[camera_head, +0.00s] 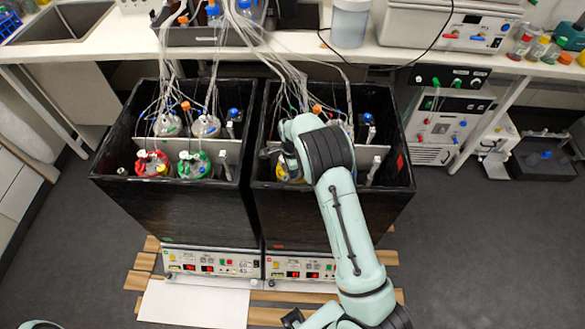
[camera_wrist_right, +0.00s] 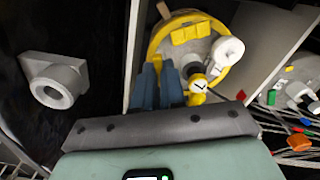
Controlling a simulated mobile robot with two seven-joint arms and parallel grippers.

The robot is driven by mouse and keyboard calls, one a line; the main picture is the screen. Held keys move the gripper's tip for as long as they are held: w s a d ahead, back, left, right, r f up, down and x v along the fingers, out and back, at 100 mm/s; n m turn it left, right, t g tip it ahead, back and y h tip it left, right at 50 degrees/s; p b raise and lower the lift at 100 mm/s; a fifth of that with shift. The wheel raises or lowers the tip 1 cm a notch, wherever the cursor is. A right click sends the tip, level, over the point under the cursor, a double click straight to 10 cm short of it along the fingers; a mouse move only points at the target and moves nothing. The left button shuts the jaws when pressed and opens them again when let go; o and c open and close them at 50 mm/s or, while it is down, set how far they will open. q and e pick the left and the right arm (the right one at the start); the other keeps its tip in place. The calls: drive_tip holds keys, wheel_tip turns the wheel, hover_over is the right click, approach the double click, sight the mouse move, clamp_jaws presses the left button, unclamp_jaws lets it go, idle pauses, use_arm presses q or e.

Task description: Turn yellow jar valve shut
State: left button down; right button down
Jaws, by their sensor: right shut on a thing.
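The yellow jar (camera_head: 283,172) stands inside the right black shaker box, mostly hidden under my right gripper (camera_head: 285,162) in the head view. In the right wrist view its yellow-ringed lid (camera_wrist_right: 155,42) carries yellow blocks and a white elbow fitting. The yellow valve (camera_wrist_right: 197,84) with a white, marked round face is at the lid's near edge, just right of the blue fingers of my right gripper (camera_wrist_right: 159,80). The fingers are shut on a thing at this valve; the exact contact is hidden. My left gripper is not in view.
The left shaker box (camera_head: 175,215) holds a red-ringed jar (camera_head: 151,165) and a green-ringed jar (camera_head: 193,165). Many tubes run from the jars up to the bench. Box walls surround my right gripper; a grey fitting (camera_wrist_right: 55,80) is on the dark wall nearby.

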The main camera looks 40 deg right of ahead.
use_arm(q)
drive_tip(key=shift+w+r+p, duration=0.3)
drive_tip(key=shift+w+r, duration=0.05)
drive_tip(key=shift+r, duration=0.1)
use_arm(e)
drive_tip(key=shift+m, duration=0.8)
drive_tip(key=c, duration=1.2)
unclamp_jaws()
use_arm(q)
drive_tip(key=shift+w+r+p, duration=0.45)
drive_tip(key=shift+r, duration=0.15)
use_arm(e)
wheel_tip(320, 180, up, 14)
drive_tip(key=shift+f, duration=0.25)
drive_tip(key=shift+f, duration=0.1)
